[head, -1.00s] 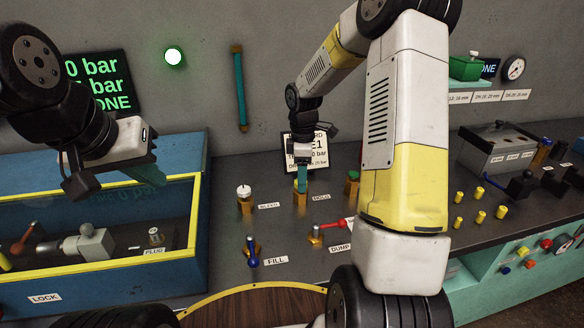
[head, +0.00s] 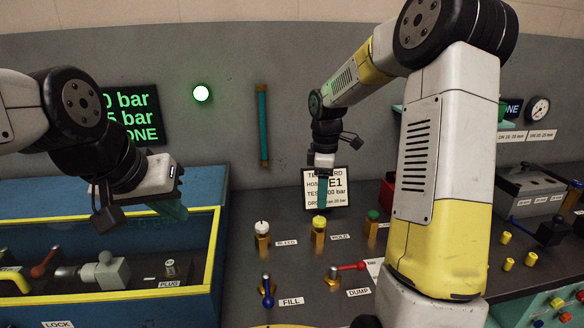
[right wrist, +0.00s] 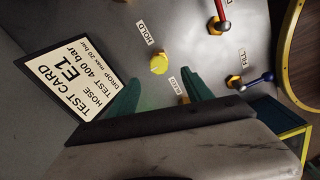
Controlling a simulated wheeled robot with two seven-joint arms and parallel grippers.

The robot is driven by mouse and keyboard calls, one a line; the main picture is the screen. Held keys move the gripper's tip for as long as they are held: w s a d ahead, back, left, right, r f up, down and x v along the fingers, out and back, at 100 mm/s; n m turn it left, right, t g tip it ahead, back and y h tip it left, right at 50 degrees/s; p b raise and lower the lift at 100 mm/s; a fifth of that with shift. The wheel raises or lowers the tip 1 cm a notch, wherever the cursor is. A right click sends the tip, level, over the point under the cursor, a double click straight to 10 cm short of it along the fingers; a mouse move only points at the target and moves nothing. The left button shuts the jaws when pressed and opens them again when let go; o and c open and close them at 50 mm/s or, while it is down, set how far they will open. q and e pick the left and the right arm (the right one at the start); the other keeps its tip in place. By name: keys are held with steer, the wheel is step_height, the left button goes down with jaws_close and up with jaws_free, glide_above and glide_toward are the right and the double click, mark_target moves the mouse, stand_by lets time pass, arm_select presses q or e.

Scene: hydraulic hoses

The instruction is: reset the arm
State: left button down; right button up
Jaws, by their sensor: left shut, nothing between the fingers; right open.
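My right gripper (head: 322,192) points down in front of the test card (head: 326,190), above the yellow-topped HOLD valve (head: 319,226). In the right wrist view its green fingers (right wrist: 160,92) are apart with nothing between them, and the yellow knob (right wrist: 159,64) shows beyond the tips. My left gripper (head: 170,208) is shut and empty over the blue, yellow-edged box (head: 216,250). Its fingers are partly hidden behind its housing.
The white-topped BLEED valve (head: 262,234), a green-topped valve (head: 372,222), the blue FILL lever (head: 267,290) and the red DUMP lever (head: 348,267) stand on the bench. A teal hose (head: 263,125) hangs on the wall. Yellow caps (head: 507,250) lie at right.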

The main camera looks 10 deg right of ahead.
steer(key=s+a+r+m+t, duration=0.1)
steer(key=s+r+m, duration=0.3)
steer(key=s, duration=0.4)
steer(key=s+r+m+t+y, duration=0.1)
steer(key=s+r+m+t, duration=0.2)
steer(key=s, duration=0.5)
steer(key=s+a+r+m+t+y, duration=0.1)
steer(key=s+r+m+t, duration=0.1)
steer(key=s+r+m, duration=0.4)
steer(key=shift+s+a+m, duration=0.3)
steer(key=shift+s+m, duration=0.5)
steer(key=shift+s, duration=0.1)
